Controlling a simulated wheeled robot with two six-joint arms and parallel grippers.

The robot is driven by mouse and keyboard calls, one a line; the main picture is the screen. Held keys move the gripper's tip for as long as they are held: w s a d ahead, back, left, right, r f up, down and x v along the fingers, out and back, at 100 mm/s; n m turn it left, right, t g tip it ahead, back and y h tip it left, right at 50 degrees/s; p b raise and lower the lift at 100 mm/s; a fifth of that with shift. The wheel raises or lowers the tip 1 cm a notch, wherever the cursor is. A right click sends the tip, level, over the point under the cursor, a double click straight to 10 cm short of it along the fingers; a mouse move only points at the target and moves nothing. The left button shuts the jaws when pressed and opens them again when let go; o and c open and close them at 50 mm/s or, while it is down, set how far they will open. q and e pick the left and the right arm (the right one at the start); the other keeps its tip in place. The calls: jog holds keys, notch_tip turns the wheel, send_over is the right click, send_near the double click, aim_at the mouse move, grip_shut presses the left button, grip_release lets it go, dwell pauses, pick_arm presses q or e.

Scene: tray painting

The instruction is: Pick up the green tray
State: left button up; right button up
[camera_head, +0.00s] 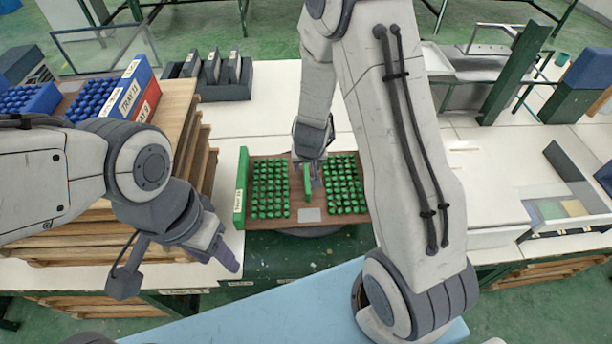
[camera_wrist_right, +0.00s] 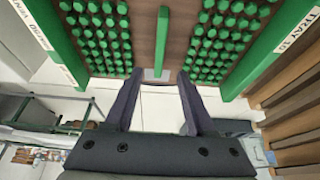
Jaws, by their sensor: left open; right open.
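My right gripper (camera_head: 308,178) is over the tray's middle at that bar. In the right wrist view its two fingers (camera_wrist_right: 157,80) are apart, with the green bar (camera_wrist_right: 162,40) ahead between their lines. I cannot tell whether they touch it. My left gripper (camera_head: 215,250) is open and empty, left of and in front of the tray.
Stacked wooden boards (camera_head: 170,190) stand left of the tray, with blue and red trays (camera_head: 135,92) on top. A dark rack (camera_head: 215,88) stands behind. Clear white worktop (camera_head: 275,95) lies behind the tray. My right arm hides part of the worktop to its right.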

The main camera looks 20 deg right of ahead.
aim_at(307, 176)
jog(key=b+x, duration=0.1)
jog(key=x, duration=0.4)
jog(key=shift+s, duration=0.1)
jog(key=shift+x, duration=2.6)
grip_shut()
